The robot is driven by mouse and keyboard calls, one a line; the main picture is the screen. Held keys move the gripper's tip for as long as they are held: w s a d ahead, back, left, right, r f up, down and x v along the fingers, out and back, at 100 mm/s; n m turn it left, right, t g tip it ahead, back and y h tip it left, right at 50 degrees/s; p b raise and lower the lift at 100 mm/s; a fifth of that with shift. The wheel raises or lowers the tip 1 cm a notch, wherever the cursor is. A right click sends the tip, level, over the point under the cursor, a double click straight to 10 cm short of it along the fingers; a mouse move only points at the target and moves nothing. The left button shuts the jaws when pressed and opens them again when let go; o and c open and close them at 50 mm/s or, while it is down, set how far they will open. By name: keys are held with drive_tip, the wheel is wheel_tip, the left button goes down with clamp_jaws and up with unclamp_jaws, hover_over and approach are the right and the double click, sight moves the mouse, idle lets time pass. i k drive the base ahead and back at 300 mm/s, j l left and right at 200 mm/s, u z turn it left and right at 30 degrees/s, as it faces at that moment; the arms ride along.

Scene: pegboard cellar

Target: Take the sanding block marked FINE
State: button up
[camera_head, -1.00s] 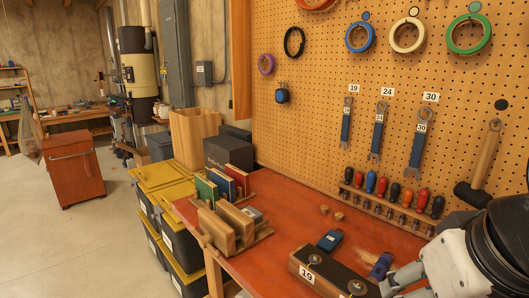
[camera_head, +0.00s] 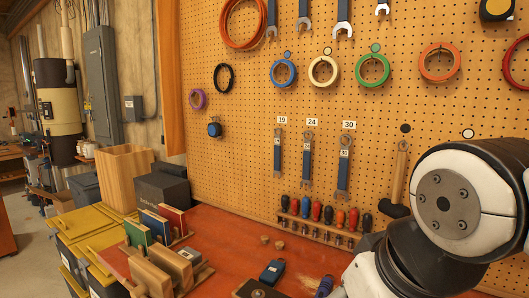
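No block with a readable FINE mark shows. Upright slabs with green (camera_head: 137,233), blue (camera_head: 156,226) and red (camera_head: 174,220) faces stand in a row at the bench's left end. I cannot tell whether they are sanding blocks. Plain wooden pieces (camera_head: 172,264) stand in front of them, with a small grey-topped block (camera_head: 190,255) beside. A dark blue object (camera_head: 272,271) lies farther right on the bench. My arm fills the lower right; my gripper is not in view.
The red bench (camera_head: 225,240) runs below a pegboard (camera_head: 240,150) with coloured rings and wrenches. Yellow-lidded bins (camera_head: 85,225) flank the bench's left end.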

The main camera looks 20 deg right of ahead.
sight(273, 273)
drive_tip(key=j+z, duration=0.1)
drive_tip(key=z, duration=0.6)
drive_tip(key=j+z, duration=0.15)
drive_tip(key=z, duration=0.2)
drive_tip(key=j+z, duration=0.25)
drive_tip(key=j, duration=0.15)
drive_tip(key=k+j+z, duration=0.1)
drive_tip(key=j+z, duration=0.15)
drive_tip(key=k+j+z, duration=0.25)
drive_tip(key=j, duration=0.25)
drive_tip(key=j+z, duration=0.25)
drive_tip(key=j, duration=0.95)
